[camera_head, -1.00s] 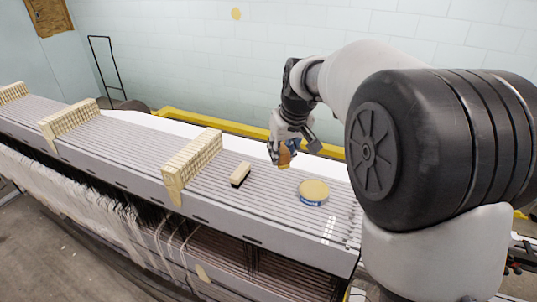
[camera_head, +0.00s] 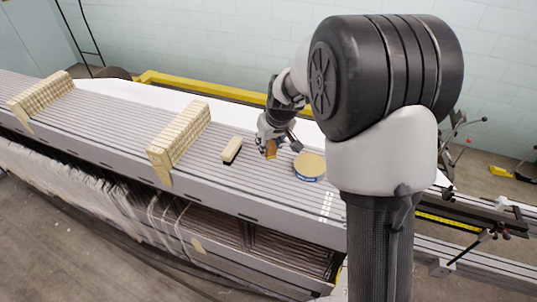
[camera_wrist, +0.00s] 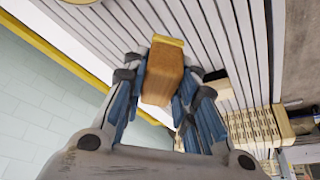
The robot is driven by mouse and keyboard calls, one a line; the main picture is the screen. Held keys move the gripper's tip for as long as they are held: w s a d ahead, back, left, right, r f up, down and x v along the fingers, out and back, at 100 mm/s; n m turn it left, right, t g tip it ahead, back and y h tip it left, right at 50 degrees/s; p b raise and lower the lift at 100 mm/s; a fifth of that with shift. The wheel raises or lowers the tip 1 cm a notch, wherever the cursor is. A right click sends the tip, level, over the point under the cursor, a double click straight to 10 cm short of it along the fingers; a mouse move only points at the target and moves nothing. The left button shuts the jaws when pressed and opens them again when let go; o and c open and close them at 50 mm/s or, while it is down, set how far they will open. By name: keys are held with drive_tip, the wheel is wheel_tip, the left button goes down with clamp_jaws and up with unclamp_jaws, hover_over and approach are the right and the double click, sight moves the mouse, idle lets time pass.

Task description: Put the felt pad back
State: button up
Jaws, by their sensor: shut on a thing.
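My gripper (camera_head: 270,150) is shut on a brown, wood-coloured block with a yellowish far end, apparently the felt pad (camera_head: 271,149). In the wrist view the fingers hold the pad (camera_wrist: 162,75) by its sides, with the yellow end towards the grey slats. I cannot tell whether it touches the slats. It is between a cream-backed brush with dark bristles (camera_head: 232,149) on the left and a round tin with a tan top and blue label (camera_head: 309,166) on the right.
The long slatted rack (camera_head: 110,118) runs across the view. Cream ridged blocks stand on it, one left of the brush (camera_head: 180,138) and one farther left (camera_head: 42,97). A yellow rail (camera_head: 200,88) lies behind. Bare slats surround the brush and tin.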

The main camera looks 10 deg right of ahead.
sight(269, 155)
drive_tip(key=shift+w+f, duration=0.15)
drive_tip(key=shift+f, duration=0.2)
wheel_tip(269, 155, down, 4)
drive_tip(key=shift+f, duration=0.2)
drive_tip(key=shift+f, duration=0.15)
drive_tip(key=o, duration=1)
